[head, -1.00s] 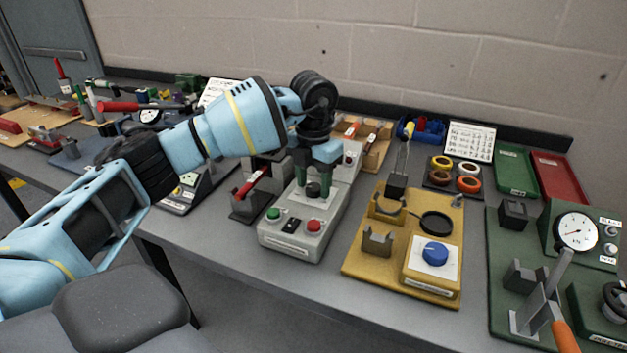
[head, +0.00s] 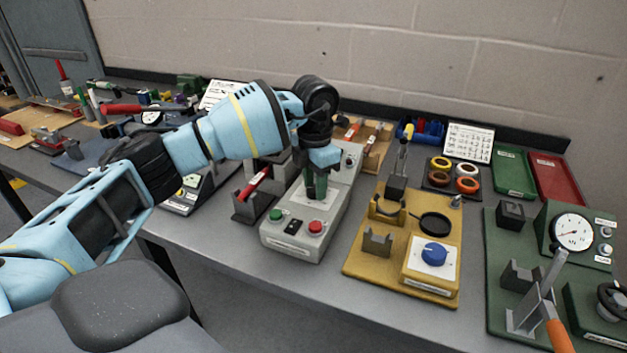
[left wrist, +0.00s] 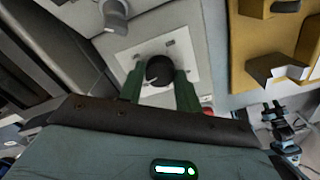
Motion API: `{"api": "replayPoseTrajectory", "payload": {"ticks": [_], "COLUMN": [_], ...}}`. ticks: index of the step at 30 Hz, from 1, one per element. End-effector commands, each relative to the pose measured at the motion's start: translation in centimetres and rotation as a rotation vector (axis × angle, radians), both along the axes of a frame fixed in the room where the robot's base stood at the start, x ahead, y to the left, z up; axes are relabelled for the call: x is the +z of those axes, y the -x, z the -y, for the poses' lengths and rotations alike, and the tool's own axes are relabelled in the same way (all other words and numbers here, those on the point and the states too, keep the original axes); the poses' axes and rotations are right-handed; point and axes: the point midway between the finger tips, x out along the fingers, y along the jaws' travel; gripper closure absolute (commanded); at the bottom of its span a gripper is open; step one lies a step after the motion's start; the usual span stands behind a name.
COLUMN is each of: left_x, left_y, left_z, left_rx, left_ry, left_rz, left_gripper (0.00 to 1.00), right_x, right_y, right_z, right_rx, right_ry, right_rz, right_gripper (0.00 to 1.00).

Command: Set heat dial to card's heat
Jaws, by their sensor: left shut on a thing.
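My left gripper (head: 316,194) reaches down over the grey control box (head: 292,239), which has a green button (head: 276,215) and a red button (head: 316,227) on its front. In the left wrist view its two green fingers are shut on a round dark dial (left wrist: 159,70) with a pale pointer mark, set on a white plate (left wrist: 192,62). The dial's scale is too small to read. A white printed card (head: 469,142) stands at the back of the bench; its text is not legible. My right gripper is not in view.
Right of the box lies a yellow board (head: 375,266) with a blue knob (head: 434,253) and holders. A red-handled tool (head: 254,183) sits close to the box's left. A green board (head: 503,235) with a gauge (head: 573,232) is farther right. Bare bench shows in front.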

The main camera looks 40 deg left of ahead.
Motion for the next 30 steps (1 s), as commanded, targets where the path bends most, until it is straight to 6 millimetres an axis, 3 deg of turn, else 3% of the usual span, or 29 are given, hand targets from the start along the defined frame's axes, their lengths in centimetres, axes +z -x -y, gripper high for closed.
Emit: {"api": "replayPoseTrajectory", "payload": {"ticks": [30], "left_x": [-0.02], "left_y": [-0.01], "left_z": [0.00], "left_rx": [-0.965], "left_ry": [0.000], "left_rz": [0.001], "left_gripper": [0.89], "right_x": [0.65], "right_y": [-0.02], "right_z": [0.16], "right_rx": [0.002], "right_ry": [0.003], "right_rz": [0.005], "right_gripper": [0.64]}}
